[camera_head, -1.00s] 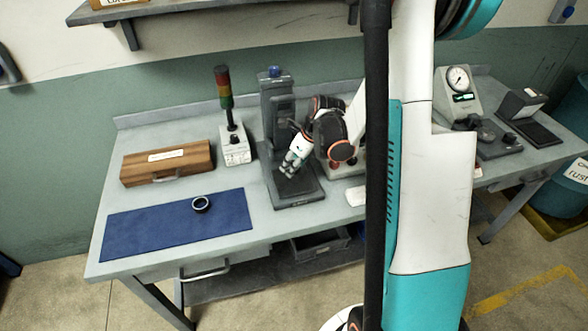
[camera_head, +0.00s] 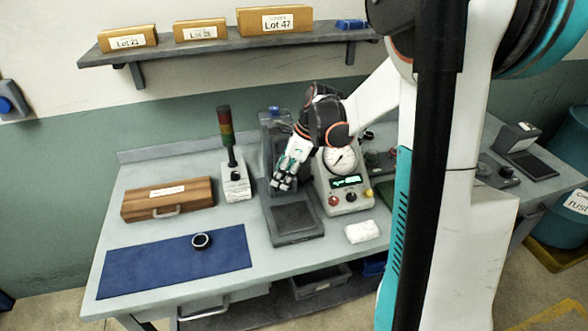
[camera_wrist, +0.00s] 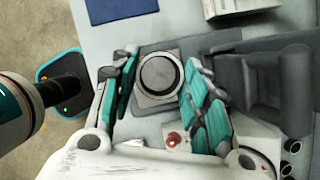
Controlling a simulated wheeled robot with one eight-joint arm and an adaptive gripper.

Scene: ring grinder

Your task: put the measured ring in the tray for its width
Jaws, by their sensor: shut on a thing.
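My gripper (camera_head: 284,180) is raised above the base of the dark measuring stand (camera_head: 293,218). In the wrist view its fingers (camera_wrist: 163,75) are shut on a round grey ring (camera_wrist: 161,92), with a dark disc showing inside it. The ring is too small to make out in the head view. A second, dark ring (camera_head: 201,241) lies on the blue mat (camera_head: 130,268). The gauge box (camera_head: 347,202) has a round dial and a lit green display, too small to read. I cannot make out a tray marked for a width.
A wooden case (camera_head: 168,200) and a signal tower (camera_head: 235,180) stand left of the stand. A white cloth (camera_head: 362,232) lies by the front edge. A shelf (camera_head: 225,43) above holds boxes with lot labels. Dark bins (camera_head: 320,283) sit under the table.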

